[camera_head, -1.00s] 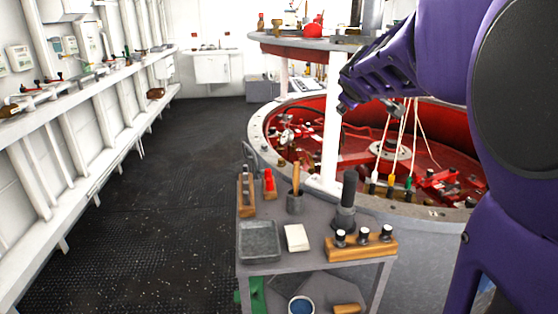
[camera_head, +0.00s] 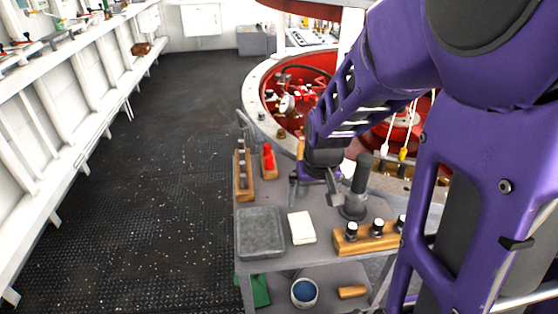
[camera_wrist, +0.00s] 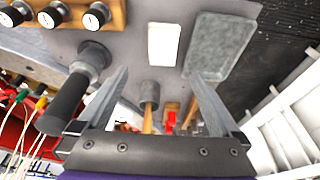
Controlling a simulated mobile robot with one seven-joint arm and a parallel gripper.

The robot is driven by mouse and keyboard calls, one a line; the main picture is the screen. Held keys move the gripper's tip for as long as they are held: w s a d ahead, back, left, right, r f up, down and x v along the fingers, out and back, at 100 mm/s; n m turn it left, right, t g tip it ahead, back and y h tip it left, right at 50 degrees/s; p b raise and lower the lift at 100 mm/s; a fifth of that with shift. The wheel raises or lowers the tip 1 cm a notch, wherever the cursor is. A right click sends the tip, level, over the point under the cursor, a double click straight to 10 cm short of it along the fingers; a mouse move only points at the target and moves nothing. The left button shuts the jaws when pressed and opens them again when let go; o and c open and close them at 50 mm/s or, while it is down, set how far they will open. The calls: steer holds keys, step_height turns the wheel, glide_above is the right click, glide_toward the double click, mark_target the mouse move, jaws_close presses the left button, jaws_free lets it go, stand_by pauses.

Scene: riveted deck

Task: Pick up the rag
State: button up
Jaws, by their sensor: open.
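A flat white piece (camera_head: 301,227), which looks like a folded rag, lies on the grey cart top (camera_head: 275,258). It also shows in the wrist view (camera_wrist: 163,43), beyond and between my fingertips. My gripper (camera_head: 315,196) is open and empty, pointing down over the back of the cart, behind the white piece and apart from it. In the wrist view my gripper (camera_wrist: 157,84) has its fingers spread wide. A green thing (camera_head: 260,290), perhaps cloth, partly shows on the lower shelf; I cannot tell what it is.
A grey tray (camera_head: 261,236) lies left of the white piece. A wooden block with black knobs (camera_head: 368,237) and a dark upright tool (camera_head: 356,190) stand right. A grey cup (camera_wrist: 149,94) is near my fingers. A red-lined round tank (camera_head: 270,80) stands behind. Floor at left is clear.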

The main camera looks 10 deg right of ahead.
steer(key=b, duration=0.5)
glide_above(302, 224)
steer(key=s, duration=0.2)
steer(key=x, duration=0.2)
steer(key=s+x, duration=0.1)
steer(key=x, duration=0.5)
steer(key=shift+s+d+f, duration=0.25)
steer(key=shift+s, duration=0.1)
steer(key=shift+a+b+x, duration=0.2)
steer(key=shift+b+x, duration=1.55)
steer(key=shift+x, duration=0.75)
steer(key=shift+s+f, duration=0.1)
steer(key=shift+f, duration=0.15)
steer(key=c, duration=1.2)
steer(key=shift+c, duration=0.2)
step_height(302, 224, up, 10)
steer(key=p, duration=0.2)
steer(key=shift+r, duration=0.25)
